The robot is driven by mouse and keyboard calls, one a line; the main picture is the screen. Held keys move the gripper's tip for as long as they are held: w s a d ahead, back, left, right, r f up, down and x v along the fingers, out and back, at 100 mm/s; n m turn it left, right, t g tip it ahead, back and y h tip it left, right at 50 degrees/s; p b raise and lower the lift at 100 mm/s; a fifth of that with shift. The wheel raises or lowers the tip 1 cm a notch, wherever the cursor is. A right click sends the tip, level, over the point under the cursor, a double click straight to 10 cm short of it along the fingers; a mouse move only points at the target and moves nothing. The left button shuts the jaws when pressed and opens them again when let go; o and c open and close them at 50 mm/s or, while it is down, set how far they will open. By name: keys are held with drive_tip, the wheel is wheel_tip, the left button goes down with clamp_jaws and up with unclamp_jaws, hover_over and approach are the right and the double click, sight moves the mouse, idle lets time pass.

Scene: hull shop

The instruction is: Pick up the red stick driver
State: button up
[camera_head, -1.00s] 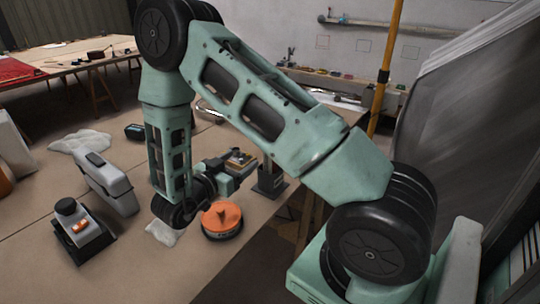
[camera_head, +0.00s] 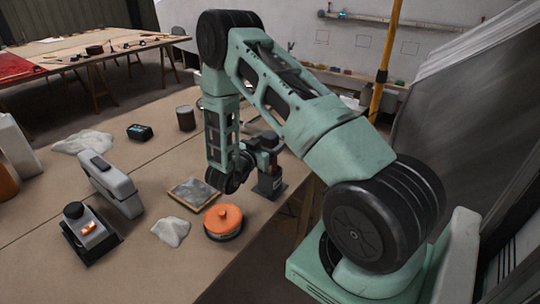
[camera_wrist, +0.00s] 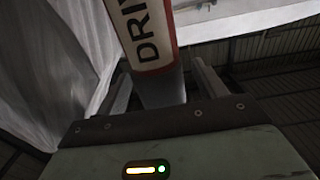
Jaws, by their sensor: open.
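In the wrist view, the red stick driver (camera_wrist: 147,32) is a red-edged body with a cream label and dark letters reading "DRIV". It fills the top centre, with a grey part below it running down between the fingers. My gripper (camera_wrist: 162,73) is open, with one finger on each side of the driver and visible space beside it. Whether a finger touches it I cannot tell. In the head view, my gripper (camera_head: 267,144) is at the table's right edge, above a dark stand (camera_head: 270,184).
On the table are an orange-topped round tin (camera_head: 224,220), a flat framed pad (camera_head: 195,193), a crumpled cloth (camera_head: 171,231), a grey device (camera_head: 108,184), a dark box with a knob (camera_head: 85,235) and a dark can (camera_head: 186,118). A yellow pole (camera_head: 387,60) stands behind my arm.

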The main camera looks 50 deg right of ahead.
drive_tip(key=shift+w+d, duration=0.15)
drive_tip(key=shift+d, duration=1.05)
drive_tip(key=c, duration=1.1)
drive_tip(key=shift+o, duration=0.2)
drive_tip(key=shift+r, duration=0.15)
